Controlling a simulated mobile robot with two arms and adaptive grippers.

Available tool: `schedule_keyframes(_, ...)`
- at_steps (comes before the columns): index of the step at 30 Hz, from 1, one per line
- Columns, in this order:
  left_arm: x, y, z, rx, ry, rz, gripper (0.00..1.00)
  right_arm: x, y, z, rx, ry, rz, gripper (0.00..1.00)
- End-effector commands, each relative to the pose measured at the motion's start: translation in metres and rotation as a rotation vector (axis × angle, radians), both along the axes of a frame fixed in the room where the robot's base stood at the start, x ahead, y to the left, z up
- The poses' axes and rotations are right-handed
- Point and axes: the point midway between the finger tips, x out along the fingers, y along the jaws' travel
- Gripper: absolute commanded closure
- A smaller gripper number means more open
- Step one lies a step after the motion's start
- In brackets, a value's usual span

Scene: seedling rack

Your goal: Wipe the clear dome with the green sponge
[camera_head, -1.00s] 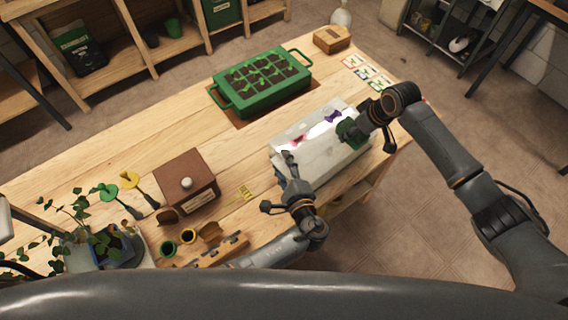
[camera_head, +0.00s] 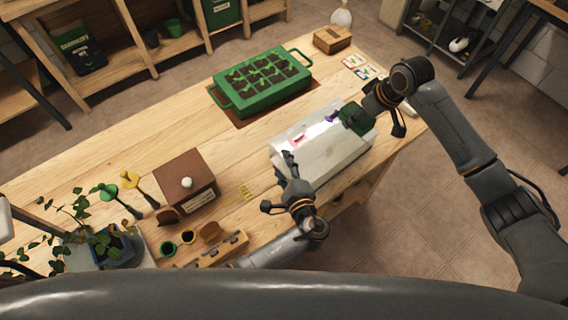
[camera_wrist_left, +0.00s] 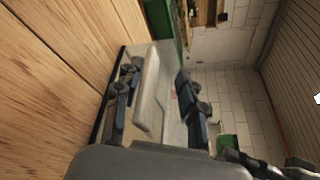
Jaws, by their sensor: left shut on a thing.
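The clear dome (camera_head: 328,160) is a pale, see-through box-shaped cover near the table's front edge. A pink mark (camera_head: 298,139) and a purple mark (camera_head: 332,117) show on its top. My left gripper (camera_head: 288,172) is shut on the dome's left end; the left wrist view shows the dome (camera_wrist_left: 150,95) between its fingers (camera_wrist_left: 160,98). My right gripper (camera_head: 370,110) is shut on the green sponge (camera_head: 353,119), which is at the right part of the dome's top, beside the purple mark. I cannot tell whether it presses on the surface.
A green seedling tray (camera_head: 262,108) stands behind the dome. A brown box with a white knob (camera_head: 187,183) is to the left. Seed packets (camera_head: 356,67) and a wooden box (camera_head: 332,39) lie at the back right. Small pots and a potted plant (camera_head: 108,241) crowd the left front.

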Motion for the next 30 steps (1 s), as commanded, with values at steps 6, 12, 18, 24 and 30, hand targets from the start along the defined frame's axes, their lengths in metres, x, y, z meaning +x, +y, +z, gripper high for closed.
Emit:
schedule_keyframes(6,-0.005,0.005,-0.011,0.009,0.025,0.005,1.0,0.0,0.0,0.007,0.0,0.001,-0.001,0.75)
schedule_keyframes(12,-0.005,0.005,-0.011,0.009,0.025,0.005,0.5,0.0,0.0,0.006,0.0,0.001,-0.001,0.75)
schedule_keyframes(18,-0.004,0.003,-0.009,0.004,0.02,0.003,0.33,0.0,0.0,0.006,0.0,0.001,-0.001,0.75)
schedule_keyframes(24,-0.003,0.002,-0.006,0.002,0.015,0.003,0.33,0.0,0.0,0.007,0.0,0.001,-0.001,0.75)
schedule_keyframes(30,-0.017,-0.004,-0.003,0.0,0.015,0.001,0.33,0.0,0.0,0.007,0.0,0.001,-0.001,0.75)
